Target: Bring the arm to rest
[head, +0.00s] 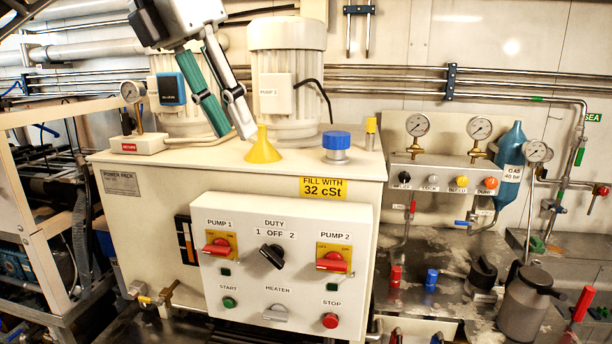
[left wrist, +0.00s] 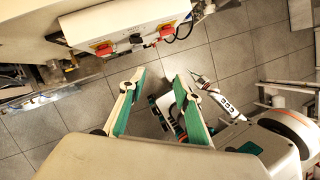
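My left gripper (head: 235,132) hangs in front of the power pack's upper part in the head view, tilted downward, its green-padded fingers apart. It looks empty. In the left wrist view the two fingers (left wrist: 160,76) stand wide apart with only floor and parts of my own body visible between them. In the head view the fingertips appear just left of and above the yellow funnel (head: 263,147) on the power pack (head: 140,180); whether they touch it I cannot tell.
Two pump motors rise behind the gripper, the nearer one, Pump 2 (head: 287,95), close on its right. A blue cap (head: 336,140) stands on the tank top. The control panel (head: 283,262) faces me below. A gauge manifold (head: 444,178) is at right. Floor (left wrist: 250,50) is clear beside the panel.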

